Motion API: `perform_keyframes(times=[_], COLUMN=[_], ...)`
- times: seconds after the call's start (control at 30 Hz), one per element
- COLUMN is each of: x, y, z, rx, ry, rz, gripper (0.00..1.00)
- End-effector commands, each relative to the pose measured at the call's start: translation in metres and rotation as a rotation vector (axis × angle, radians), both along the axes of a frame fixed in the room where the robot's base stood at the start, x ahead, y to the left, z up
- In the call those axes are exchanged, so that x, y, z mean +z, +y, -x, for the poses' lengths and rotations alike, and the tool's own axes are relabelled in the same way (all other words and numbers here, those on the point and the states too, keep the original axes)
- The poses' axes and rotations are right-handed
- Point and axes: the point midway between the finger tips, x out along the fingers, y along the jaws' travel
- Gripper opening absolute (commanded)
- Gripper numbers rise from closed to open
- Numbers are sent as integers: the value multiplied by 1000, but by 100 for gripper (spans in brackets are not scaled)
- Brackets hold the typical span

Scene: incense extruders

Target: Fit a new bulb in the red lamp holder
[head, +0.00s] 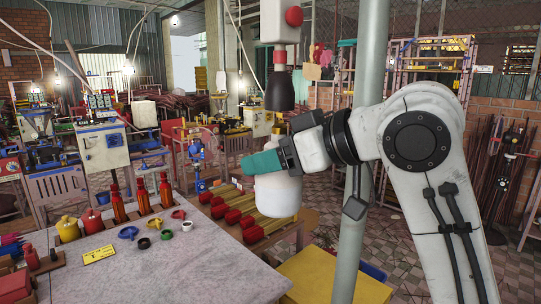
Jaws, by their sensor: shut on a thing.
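My gripper (259,164), with teal fingers, is shut on a large white bulb (278,196). The socket's lower end is clear of the bulb and the fingers in the picture. The socket's opening is not visible.
A grey table (180,260) at the lower left carries red bottles (141,197), yellow and red pots, and several small coloured rings. Red-ended bundles (240,219) lie on a wooden bench behind. A pale vertical pole (356,150) stands close beside my arm. A yellow surface (325,277) lies below.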

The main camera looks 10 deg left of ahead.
Motion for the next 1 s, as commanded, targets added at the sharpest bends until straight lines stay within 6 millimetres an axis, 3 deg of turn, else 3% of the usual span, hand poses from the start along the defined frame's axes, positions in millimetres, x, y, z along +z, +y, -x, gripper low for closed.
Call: perform_keyframes(times=[1.0], x=[11], y=[0], z=[0], rx=[-1], ry=[-2], rz=[-1], gripper=[24])
